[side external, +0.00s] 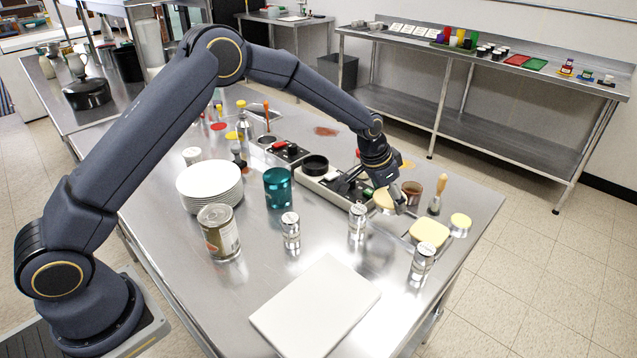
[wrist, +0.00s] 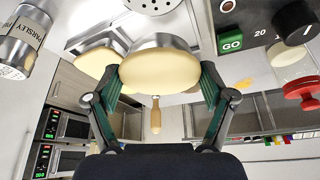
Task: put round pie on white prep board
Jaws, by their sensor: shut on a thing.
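The round pie (side external: 383,199), pale yellow on top with a metal tin around it, is between the fingers of my gripper (side external: 385,194). In the wrist view the pie (wrist: 160,69) sits between both green-padded fingers (wrist: 160,88), which are shut on its sides. I cannot tell whether it touches the table or hangs just above it. The white prep board (side external: 315,305) lies flat and bare at the table's near edge, in front of and left of my gripper in the side view. It is not clearly seen in the wrist view.
A can (side external: 219,233), teal cup (side external: 278,188) and plate stack (side external: 209,187) are left.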

